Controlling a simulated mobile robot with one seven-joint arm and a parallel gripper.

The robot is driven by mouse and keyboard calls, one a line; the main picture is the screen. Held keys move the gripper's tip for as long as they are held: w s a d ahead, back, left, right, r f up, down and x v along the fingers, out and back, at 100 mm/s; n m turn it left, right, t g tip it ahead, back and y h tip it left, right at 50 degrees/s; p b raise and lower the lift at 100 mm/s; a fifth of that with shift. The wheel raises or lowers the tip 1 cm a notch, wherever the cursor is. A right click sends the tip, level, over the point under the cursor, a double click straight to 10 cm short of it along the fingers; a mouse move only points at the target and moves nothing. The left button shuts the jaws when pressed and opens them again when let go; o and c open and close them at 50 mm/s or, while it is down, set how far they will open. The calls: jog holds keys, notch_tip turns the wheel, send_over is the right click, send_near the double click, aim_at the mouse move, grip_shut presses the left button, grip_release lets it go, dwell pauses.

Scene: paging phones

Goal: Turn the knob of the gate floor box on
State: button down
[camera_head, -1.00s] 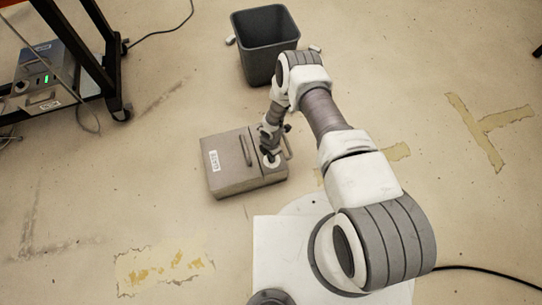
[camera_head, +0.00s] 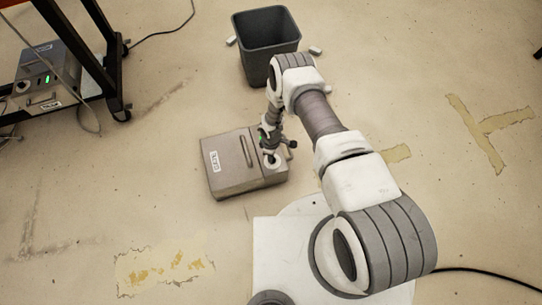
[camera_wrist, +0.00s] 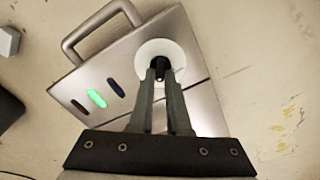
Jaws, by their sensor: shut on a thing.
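In the wrist view the box (camera_wrist: 128,68) shows a handle, a round white dial (camera_wrist: 148,50) and a row of three small lamps. The middle lamp (camera_wrist: 97,98) glows green; the other two are dark. My gripper (camera_wrist: 160,74) is shut on the small dark knob (camera_wrist: 160,70) at the dial. The fingers hide part of the knob and dial.
A dark waste bin (camera_head: 266,45) stands behind the box, with small white blocks beside it. Floor left and in front of the box is clear.

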jog(key=shift+m, duration=1)
jog(key=c, duration=0.9)
grip_release()
notch_tip(320, 180, up, 18)
jog(key=p, duration=0.6)
jog(key=shift+f+p, duration=0.25)
jog(key=shift+p, duration=0.15)
